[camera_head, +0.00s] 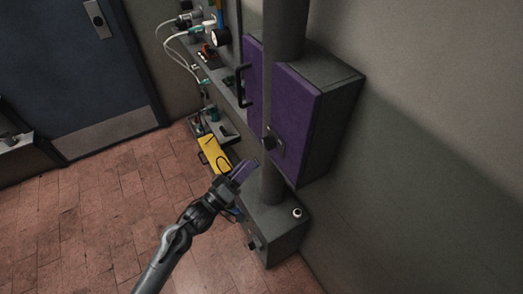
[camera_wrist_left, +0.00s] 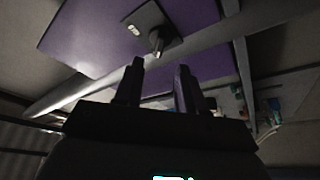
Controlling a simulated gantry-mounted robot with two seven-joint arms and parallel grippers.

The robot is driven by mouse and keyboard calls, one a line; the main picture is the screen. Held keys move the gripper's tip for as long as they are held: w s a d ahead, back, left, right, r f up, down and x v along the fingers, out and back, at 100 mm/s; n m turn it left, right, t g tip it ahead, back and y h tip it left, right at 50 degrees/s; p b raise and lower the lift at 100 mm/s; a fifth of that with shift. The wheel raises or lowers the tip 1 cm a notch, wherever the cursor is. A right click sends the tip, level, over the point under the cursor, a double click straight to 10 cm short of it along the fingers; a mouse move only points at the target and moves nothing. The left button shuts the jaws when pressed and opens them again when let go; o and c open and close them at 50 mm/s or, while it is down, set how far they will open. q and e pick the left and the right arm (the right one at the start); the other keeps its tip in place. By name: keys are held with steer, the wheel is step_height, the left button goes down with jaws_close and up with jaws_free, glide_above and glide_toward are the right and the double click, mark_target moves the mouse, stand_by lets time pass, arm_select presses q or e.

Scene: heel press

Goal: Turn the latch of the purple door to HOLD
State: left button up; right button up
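The purple door (camera_head: 294,105) is on the grey wall box at right of centre in the head view and looks shut. Its latch (camera_head: 268,142), a dark knob on a small plate, is at the door's lower left. In the left wrist view the purple door (camera_wrist_left: 95,38) fills the upper part, and the latch knob (camera_wrist_left: 157,40) stands out from its grey plate just beyond my fingertips. My left gripper (camera_wrist_left: 158,72) is open and empty, its fingers apart and not visibly touching the knob. In the head view the left gripper (camera_head: 236,178) is below and left of the latch. The latch's markings are not readable.
A grey vertical post (camera_head: 272,187) runs close beside the door. A black handle (camera_head: 242,87) is left of it on another purple panel. A yellow item (camera_head: 214,154) is behind my gripper. A lower grey box (camera_head: 284,232) is at the post's foot. Tiled floor lies open at left.

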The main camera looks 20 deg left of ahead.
mark_target(269, 143)
arm_select(q)
steer(key=x, duration=0.8)
jaws_close()
